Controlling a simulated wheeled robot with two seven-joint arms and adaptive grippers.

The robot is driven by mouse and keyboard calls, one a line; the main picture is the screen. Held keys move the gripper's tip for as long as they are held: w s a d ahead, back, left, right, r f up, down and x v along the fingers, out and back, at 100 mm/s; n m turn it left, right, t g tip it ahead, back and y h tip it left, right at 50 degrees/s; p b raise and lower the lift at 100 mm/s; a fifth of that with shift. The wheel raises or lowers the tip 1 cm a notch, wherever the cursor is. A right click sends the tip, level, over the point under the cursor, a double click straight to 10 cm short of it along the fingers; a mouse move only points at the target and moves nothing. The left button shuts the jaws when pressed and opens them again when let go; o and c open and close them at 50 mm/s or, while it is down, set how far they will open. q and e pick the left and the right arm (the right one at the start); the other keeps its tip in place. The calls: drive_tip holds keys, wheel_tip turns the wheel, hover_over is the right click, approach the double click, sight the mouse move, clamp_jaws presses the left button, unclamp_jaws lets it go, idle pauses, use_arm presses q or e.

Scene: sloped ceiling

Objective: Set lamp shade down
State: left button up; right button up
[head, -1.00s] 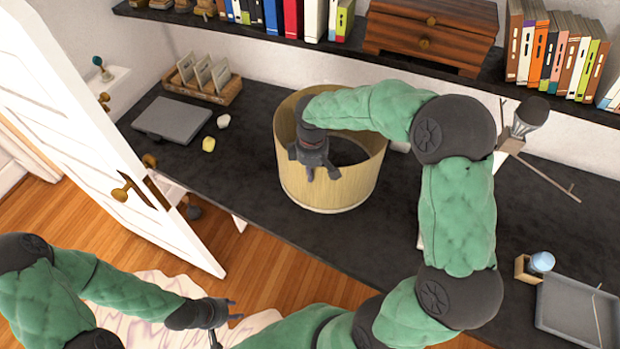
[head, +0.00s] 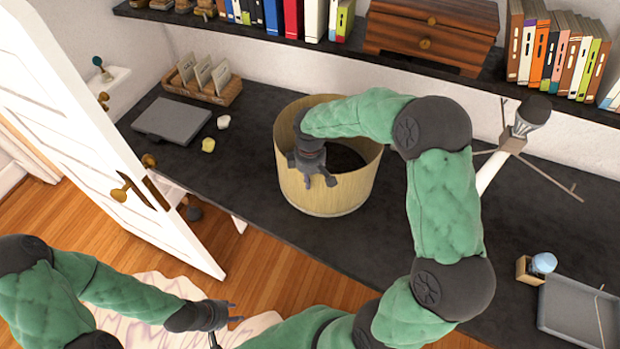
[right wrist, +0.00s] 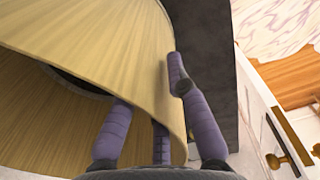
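The lamp shade (head: 325,198), a pale yellow open drum, is upright over the dark desk (head: 250,190). I cannot tell whether its bottom edge touches the desk. My right gripper (head: 310,178) is at its near left wall, fingers on both sides of the rim. In the right wrist view, one finger is outside the shade wall (right wrist: 125,60) and two go inside, where their tips are hidden; the gripper (right wrist: 150,110) looks shut on the wall. My left gripper (head: 237,312) is open and empty at the lower left, away from the shade.
A grey laptop (head: 172,120), a card box (head: 205,88) and small pale items stand left of the shade. The shelf (head: 350,45) overhangs behind. The white door (head: 100,150) is at left.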

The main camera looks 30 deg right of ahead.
idle(0.3)
wheel_tip(320, 180, up, 12)
drive_tip(key=shift+r+p, duration=0.2)
drive_tip(key=shift+p, duration=0.7)
